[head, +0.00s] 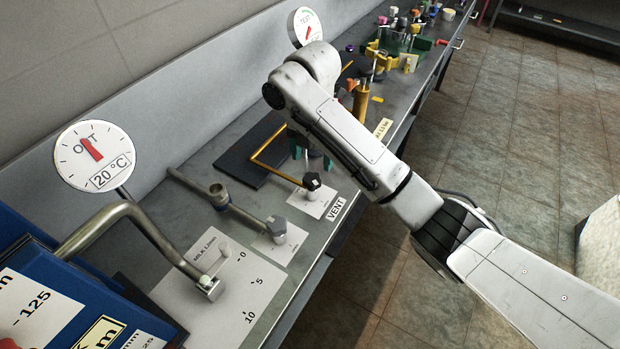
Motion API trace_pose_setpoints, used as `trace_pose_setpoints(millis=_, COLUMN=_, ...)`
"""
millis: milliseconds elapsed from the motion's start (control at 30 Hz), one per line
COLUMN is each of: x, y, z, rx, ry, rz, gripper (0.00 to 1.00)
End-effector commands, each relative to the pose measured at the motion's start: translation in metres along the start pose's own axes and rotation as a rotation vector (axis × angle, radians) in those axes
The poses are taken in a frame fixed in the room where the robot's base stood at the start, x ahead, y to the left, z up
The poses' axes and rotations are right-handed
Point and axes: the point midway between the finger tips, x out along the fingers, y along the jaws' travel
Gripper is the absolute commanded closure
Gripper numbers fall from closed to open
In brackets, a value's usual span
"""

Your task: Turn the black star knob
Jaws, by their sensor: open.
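The black star knob (312,181) stands on a small white plate beside the VENT label, on the front part of the grey bench. A thin orange-yellow pipe runs to it from the left. My gripper (312,156) shows only in part, below and behind my own arm. Its dark green fingertips are apart, just above and behind the knob in the picture. They look clear of it, though the exact gap is hard to judge. The rest of the gripper is hidden by my arm.
A grey knob (277,228) on its own white plate stands nearer, left of the black one. A lever with a bent pipe (150,228) and a blue box (50,285) fill the near left. Dials (94,156) stand along the back. Coloured items crowd the far bench.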

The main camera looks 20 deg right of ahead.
Motion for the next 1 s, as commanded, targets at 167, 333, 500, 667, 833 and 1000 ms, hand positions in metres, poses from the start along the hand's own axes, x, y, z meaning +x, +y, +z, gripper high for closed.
trace_pose_setpoints(millis=167, x=0.037, y=0.001, z=-0.001, rx=0.001, ry=0.002, rz=0.001, gripper=0.29)
trace_pose_setpoints(millis=333, x=0.055, y=0.0, z=0.0, rx=0.002, ry=0.002, rz=0.0, gripper=0.29)
trace_pose_setpoints(millis=500, x=0.068, y=0.0, z=0.0, rx=0.002, ry=0.0, rz=0.001, gripper=0.29)
trace_pose_setpoints(millis=667, x=0.072, y=0.0, z=0.0, rx=0.002, ry=-0.001, rz=0.001, gripper=0.29)
trace_pose_setpoints(millis=833, x=0.072, y=0.0, z=0.0, rx=0.002, ry=-0.001, rz=0.001, gripper=0.29)
trace_pose_setpoints(millis=1000, x=0.072, y=0.0, z=0.0, rx=0.002, ry=-0.001, rz=0.001, gripper=0.43)
